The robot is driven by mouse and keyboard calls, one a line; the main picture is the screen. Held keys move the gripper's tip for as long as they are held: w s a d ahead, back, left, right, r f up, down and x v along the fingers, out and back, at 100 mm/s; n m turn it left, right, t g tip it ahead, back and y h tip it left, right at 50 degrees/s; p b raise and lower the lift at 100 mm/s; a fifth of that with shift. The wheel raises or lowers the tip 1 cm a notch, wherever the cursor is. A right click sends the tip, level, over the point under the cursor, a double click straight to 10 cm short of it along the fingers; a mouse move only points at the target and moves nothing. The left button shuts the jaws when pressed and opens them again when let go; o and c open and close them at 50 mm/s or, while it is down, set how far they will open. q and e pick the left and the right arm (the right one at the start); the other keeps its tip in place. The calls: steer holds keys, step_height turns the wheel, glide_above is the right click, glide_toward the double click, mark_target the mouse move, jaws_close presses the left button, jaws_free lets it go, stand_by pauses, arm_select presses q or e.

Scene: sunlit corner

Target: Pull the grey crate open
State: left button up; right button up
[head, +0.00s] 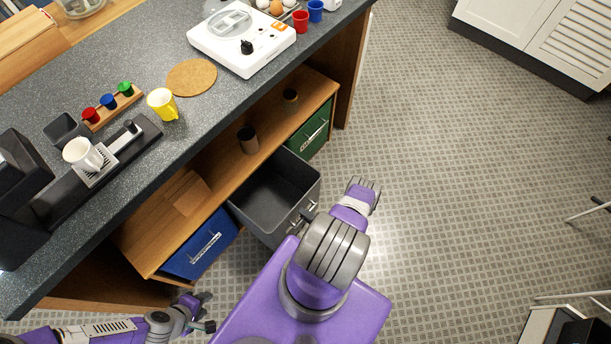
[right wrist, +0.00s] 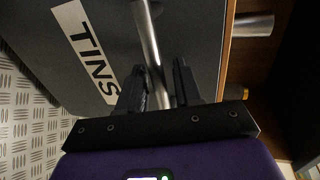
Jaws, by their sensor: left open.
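The grey crate (head: 268,190) sticks well out of the shelf under the counter, and its empty inside shows. In the right wrist view its front (right wrist: 75,50) carries a label reading TINS. A metal bar handle (right wrist: 148,35) crosses that front. In the head view my right arm partly hides the crate's front and this gripper. My left gripper (head: 207,311) is open and empty, low at the left, apart from the crates.
A blue crate (head: 203,246) and a green crate (head: 309,133) sit in the shelf on either side. Dark cylinders (head: 248,140) stand on the wooden shelf (head: 217,150). The counter above holds a yellow mug (head: 162,104) and a white appliance (head: 240,38).

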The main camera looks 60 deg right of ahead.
steer(key=p+v, duration=0.1)
steer(key=v, duration=0.6)
steer(key=shift+s, duration=0.3)
steer(key=shift+r+p, duration=0.1)
steer(key=shift+p, duration=0.2)
